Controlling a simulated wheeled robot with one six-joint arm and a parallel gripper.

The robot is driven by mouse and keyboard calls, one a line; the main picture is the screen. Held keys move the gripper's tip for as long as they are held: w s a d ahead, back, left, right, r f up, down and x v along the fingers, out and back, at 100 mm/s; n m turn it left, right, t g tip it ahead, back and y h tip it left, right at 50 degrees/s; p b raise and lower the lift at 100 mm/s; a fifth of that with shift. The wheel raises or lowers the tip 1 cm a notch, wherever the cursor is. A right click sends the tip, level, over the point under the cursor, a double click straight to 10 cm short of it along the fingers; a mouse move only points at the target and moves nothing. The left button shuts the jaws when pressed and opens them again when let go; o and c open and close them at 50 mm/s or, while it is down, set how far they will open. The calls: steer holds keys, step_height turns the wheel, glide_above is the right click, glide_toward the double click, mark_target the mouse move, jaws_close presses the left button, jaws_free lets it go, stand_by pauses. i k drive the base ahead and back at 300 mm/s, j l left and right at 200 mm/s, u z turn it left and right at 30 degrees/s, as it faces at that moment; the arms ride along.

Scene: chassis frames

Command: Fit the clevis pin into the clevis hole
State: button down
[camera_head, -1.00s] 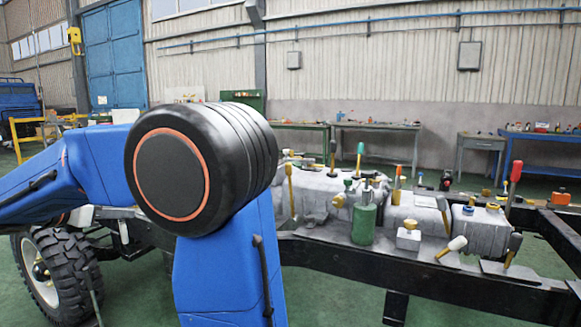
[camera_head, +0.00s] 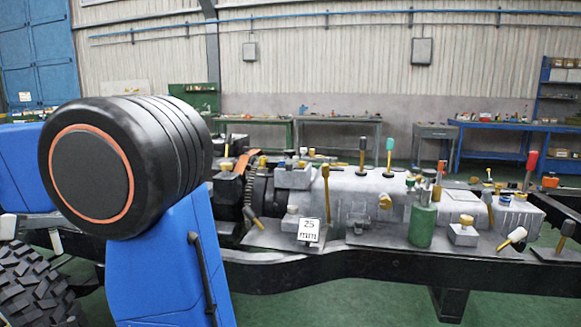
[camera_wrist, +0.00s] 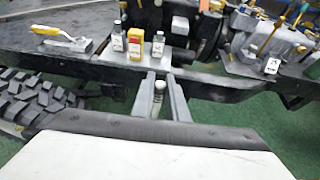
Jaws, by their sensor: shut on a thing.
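My gripper (camera_wrist: 160,82) shows in the wrist view with its two grey fingers close together. It is shut on a small pale metallic pin (camera_wrist: 158,92), which stands between the fingers in front of the chassis rail. In the head view, my gripper and the pin do not show; only my blue arm links and black joint do. The chassis frame (camera_head: 330,261) carries several grey fittings with handles and knobs. I cannot tell which of them is the clevis or where its hole is.
A white card with figures (camera_head: 309,231) stands on the rail, left of a green cylinder (camera_head: 423,221). In the wrist view, small bottles, a yellow box (camera_wrist: 135,34) and a yellow-handled tool (camera_wrist: 62,37) sit on the chassis. A tyre (camera_wrist: 40,98) is at left. Benches line the wall.

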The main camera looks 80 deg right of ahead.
mark_target(333, 166)
steer(key=i+z, duration=0.1)
steer(key=z, duration=0.35)
steer(key=i+z, duration=0.1)
steer(key=z, duration=0.3)
steer(key=j+z, duration=0.1)
steer(key=z, duration=0.35)
steer(key=i+j, duration=0.05)
